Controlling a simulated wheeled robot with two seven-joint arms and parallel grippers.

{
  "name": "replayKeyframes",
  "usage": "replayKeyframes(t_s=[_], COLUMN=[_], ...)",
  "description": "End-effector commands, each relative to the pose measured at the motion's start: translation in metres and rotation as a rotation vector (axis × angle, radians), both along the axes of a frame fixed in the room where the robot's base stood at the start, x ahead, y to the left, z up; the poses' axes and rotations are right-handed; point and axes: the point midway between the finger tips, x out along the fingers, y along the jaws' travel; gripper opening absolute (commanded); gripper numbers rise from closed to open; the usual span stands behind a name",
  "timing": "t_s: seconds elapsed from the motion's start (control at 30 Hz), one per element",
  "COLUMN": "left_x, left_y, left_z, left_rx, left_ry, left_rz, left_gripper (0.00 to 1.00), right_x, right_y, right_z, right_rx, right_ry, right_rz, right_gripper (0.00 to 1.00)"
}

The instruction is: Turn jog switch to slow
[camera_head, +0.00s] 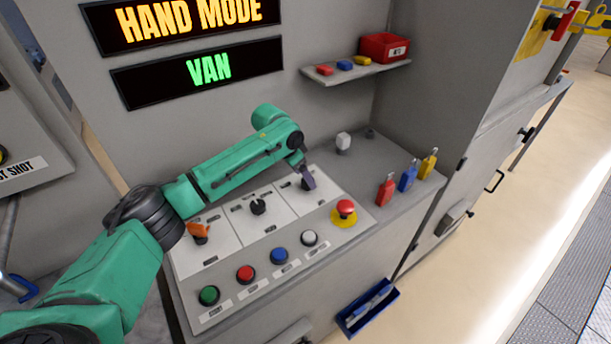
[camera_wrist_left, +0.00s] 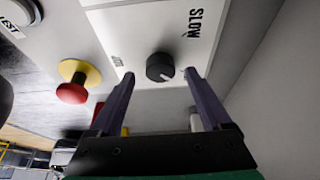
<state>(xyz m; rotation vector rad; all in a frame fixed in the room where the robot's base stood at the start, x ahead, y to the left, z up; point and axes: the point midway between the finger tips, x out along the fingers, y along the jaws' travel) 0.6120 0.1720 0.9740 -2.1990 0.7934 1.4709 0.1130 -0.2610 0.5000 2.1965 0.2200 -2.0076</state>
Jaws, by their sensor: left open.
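The jog switch (camera_wrist_left: 159,67) is a round black knob with a white pointer mark, on a white plate. In the left wrist view the word SLOW is printed above and to its right, and a small label sits to its left. The pointer mark faces the lower right of that view, not the SLOW print. My left gripper (camera_wrist_left: 158,76) is open, its two dark fingers on either side of the knob, with visible gaps. In the head view the left gripper (camera_head: 308,180) covers most of this knob at the panel's right plate. My right gripper is not in view.
A red emergency button (camera_head: 345,207) on a yellow base is close by, in front of the gripper. A middle black knob (camera_head: 258,206) and an orange switch (camera_head: 199,230) are to the left. Coloured push buttons line the front. Tagged padlock-like items (camera_head: 408,178) stand right. Displays read HAND MODE and VAN.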

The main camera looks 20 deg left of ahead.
Motion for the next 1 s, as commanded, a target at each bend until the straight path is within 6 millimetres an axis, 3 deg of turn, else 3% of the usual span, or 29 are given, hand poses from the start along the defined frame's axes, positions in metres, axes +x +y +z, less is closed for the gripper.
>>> replayKeyframes(t_s=[0.17,0.4,0.47,0.6,0.63,1.0], left_x=[0.006,0.007,0.007,0.007,0.007,0.007], left_y=[-0.006,-0.005,-0.005,-0.006,-0.006,-0.006], left_z=[-0.019,-0.022,-0.022,-0.021,-0.021,-0.018], left_rx=[0.000,0.001,0.001,0.000,0.000,-0.001], left_ry=[0.000,-0.001,-0.001,-0.002,-0.001,0.000], left_rz=[-0.001,-0.001,-0.001,-0.001,0.000,0.047], left_gripper=[0.81,0.81,0.62,0.09,0.00,0.00], right_x=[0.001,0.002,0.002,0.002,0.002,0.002], right_y=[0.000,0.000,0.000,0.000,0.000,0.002], right_z=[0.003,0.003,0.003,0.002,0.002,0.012], right_rx=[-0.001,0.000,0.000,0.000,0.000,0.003], right_ry=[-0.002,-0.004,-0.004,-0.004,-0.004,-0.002], right_rz=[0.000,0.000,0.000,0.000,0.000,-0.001], right_gripper=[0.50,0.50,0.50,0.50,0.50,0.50])
